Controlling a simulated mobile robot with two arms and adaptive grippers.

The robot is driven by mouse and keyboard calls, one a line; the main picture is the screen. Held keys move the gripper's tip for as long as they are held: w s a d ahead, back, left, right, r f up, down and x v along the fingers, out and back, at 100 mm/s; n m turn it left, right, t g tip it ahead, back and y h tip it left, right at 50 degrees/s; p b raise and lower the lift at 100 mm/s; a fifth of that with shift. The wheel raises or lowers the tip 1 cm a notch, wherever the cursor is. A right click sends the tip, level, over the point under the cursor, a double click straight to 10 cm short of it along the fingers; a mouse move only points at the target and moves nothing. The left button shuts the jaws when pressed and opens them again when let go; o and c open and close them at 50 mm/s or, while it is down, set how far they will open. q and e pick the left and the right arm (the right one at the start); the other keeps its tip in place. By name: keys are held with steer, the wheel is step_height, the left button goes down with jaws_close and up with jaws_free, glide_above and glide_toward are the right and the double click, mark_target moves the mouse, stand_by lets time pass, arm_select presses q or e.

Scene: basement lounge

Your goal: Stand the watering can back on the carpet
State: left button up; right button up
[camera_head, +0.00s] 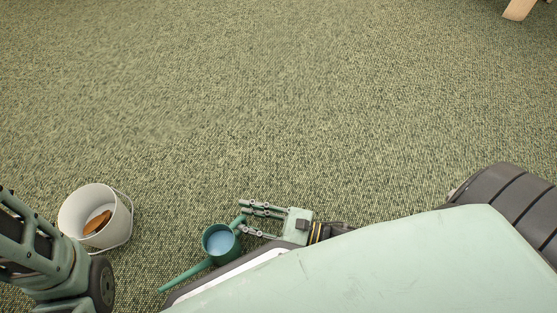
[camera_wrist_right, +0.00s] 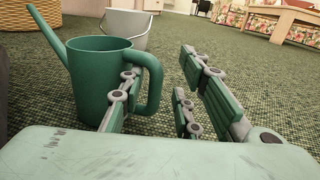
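The green watering can (camera_head: 209,259) stands upright at the bottom middle of the head view, its spout pointing lower left and its inside pale blue. My right gripper (camera_head: 244,217) is open at the handle side. In the wrist view, one finger reaches between the can's body and the handle (camera_wrist_right: 155,88). The other fingers are outside the handle, with a gap. My left gripper is not in view.
A white bucket (camera_head: 123,222) with a brown thing in it stands on the carpet (camera_head: 250,100) to the left. A wooden leg (camera_head: 519,9) is at the far right. A wicker basket (camera_wrist_right: 30,14) and floral seating (camera_wrist_right: 300,31) are farther back. The carpet ahead is clear.

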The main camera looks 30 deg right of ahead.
steer(key=p+v, duration=0.2)
steer(key=v, duration=0.6)
steer(key=shift+r+p, duration=0.2)
steer(key=shift+p, duration=0.1)
steer(key=shift+s+d, duration=0.35)
steer(key=shift+s, duration=0.05)
steer(key=shift+o, duration=0.2)
steer(key=o, duration=1.8)
steer(key=shift+f, duration=0.1)
steer(key=shift+c, duration=0.2)
steer(key=shift+s, duration=0.1)
steer(key=shift+s, duration=0.15)
